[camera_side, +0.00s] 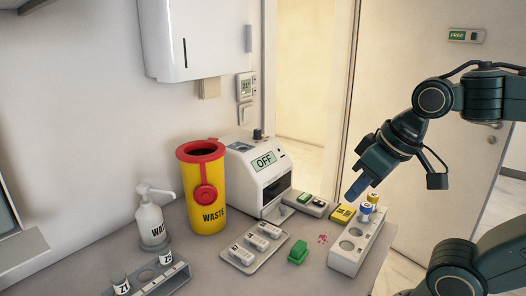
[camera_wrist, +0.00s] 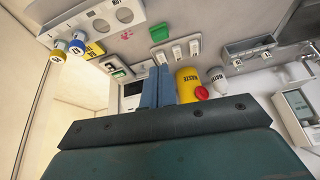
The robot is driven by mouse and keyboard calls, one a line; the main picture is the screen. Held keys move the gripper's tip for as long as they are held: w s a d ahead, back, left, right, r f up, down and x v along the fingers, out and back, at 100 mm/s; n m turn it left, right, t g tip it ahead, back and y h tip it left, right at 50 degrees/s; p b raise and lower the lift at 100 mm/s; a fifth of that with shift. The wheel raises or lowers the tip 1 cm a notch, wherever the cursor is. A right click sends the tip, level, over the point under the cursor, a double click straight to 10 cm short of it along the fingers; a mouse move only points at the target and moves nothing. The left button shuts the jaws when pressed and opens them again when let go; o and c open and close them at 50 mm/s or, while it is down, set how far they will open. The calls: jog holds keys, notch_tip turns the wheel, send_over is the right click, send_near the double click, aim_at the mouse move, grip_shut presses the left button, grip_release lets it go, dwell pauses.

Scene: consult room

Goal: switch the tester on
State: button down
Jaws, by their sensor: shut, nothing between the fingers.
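The tester (camera_side: 240,178) is a white box on the table by the wall, with a dark opening in front. Its display (camera_side: 264,160) reads OFF. A small grey box with a green and a dark part (camera_side: 311,204) lies at its right front; it also shows in the wrist view (camera_wrist: 118,72). My gripper (camera_side: 357,190) is shut and empty, in the air to the right of the tester, above the rack end. In the wrist view its blue fingers (camera_wrist: 158,74) are together and partly hide the tester (camera_wrist: 132,89).
A white rack (camera_side: 343,262) with capped tubes (camera_side: 366,211) stands below my gripper, beside a yellow block (camera_side: 342,213).

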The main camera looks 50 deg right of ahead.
jog(key=w+d+r+m+g, duration=0.1)
jog(key=w+d+r+m, duration=0.15)
jog(key=w+m, duration=0.2)
jog(key=m+g, duration=0.4)
jog(key=m, duration=0.8)
send_over(313, 201)
notch_tip(313, 201, down, 5)
jog(key=shift+d+f, duration=0.1)
jog(key=shift+f, duration=0.1)
jog(key=shift+f, duration=0.1)
notch_tip(313, 201, down, 14)
jog(key=shift+r, duration=0.1)
jog(key=shift+w, duration=0.1)
